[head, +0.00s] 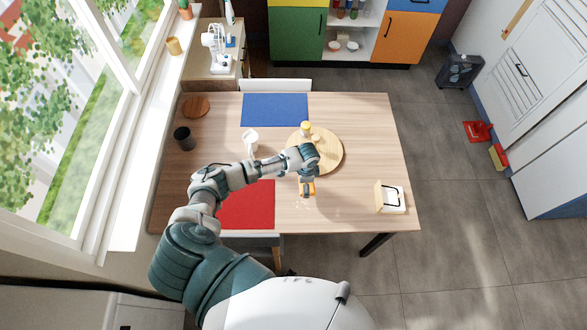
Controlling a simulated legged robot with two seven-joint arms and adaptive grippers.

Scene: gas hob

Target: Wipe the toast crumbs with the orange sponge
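The orange sponge (308,189) is at the tip of my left gripper (306,184), just in front of the round wooden board. The fingers appear closed around the sponge and partly hide it. It is low over the table; whether it touches the wood cannot be told. Small pale specks, likely the toast crumbs (305,206), lie on the table just below the sponge in the picture. My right gripper is not in view.
The wooden table (360,150) holds a round board (331,150) with jars, a white cup or jug (251,138), a dark cup (184,138), a blue mat (275,110), a red mat (247,206) and a napkin holder (389,198). The table's right side is mostly free.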

